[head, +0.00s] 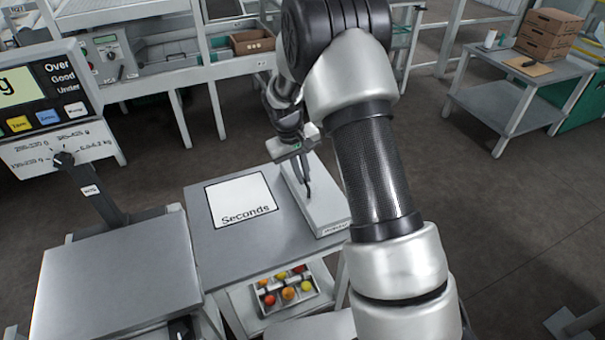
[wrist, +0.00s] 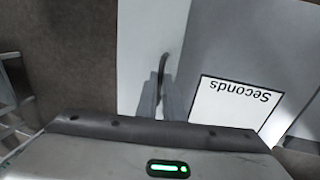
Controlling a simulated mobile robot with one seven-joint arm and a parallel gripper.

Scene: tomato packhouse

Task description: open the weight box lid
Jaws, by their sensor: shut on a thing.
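The weight box (head: 325,212) is a long, pale, flat box on the right side of the grey table; its lid looks closed. In the wrist view its pale lid (wrist: 145,35) fills the upper middle. A thin dark handle (wrist: 163,66) stands up from the lid. My gripper (head: 304,176) is over the box, pointing down. In the wrist view its fingers (wrist: 160,100) are shut on the near end of the handle. The exact contact is small and partly hidden by the fingers.
A white "Seconds" sheet (head: 241,200) lies on the table left of the box. A weighing scale (head: 118,280) with a display stands at left. A tray of tomatoes (head: 268,308) sits on the shelf below. A side table (head: 515,85) with brown boxes stands at back right.

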